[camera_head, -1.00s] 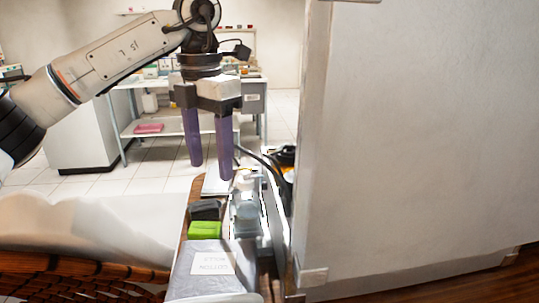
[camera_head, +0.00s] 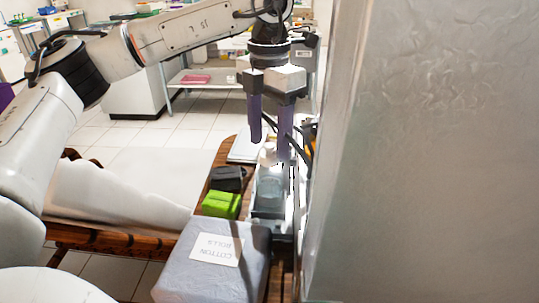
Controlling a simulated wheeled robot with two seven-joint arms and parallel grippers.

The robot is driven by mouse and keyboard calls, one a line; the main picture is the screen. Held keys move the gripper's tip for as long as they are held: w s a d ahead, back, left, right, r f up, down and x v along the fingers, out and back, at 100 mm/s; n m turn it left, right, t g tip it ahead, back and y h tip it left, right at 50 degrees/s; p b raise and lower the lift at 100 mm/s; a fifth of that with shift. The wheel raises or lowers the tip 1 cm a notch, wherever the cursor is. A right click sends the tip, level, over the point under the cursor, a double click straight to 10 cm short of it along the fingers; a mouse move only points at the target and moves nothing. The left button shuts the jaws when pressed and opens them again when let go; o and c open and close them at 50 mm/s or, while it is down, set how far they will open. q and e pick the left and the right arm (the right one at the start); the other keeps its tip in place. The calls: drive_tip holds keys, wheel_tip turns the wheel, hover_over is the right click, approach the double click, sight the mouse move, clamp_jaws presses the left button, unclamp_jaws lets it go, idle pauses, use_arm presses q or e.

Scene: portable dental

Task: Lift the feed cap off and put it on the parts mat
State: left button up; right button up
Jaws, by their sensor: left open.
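My left gripper (camera_head: 270,149) hangs pointing down with its two purple fingers apart and nothing visible between them. It is over the far part of the narrow wooden top, above and behind a clear, bluish container (camera_head: 269,190). A small pale, rounded thing (camera_head: 267,153) shows just below and between the fingertips; it may be the feed cap, but it is partly hidden and too small to tell. A flat white slab (camera_head: 244,149) lies left of the fingers at the far end; I cannot tell if it is the parts mat. My right gripper is not in view.
A grey box labelled cotton rolls (camera_head: 207,277) stands in front, with a green block (camera_head: 221,204) and a dark block (camera_head: 228,179) behind it. A wall panel (camera_head: 430,150) closes off the right side. Dark cables (camera_head: 303,147) run beside the fingers. A draped couch (camera_head: 120,190) is at left.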

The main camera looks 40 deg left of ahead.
use_arm(q)
wheel_tip(320, 180, down, 2)
drive_tip(key=shift+f, duration=0.1)
drive_tip(key=c, duration=1.1)
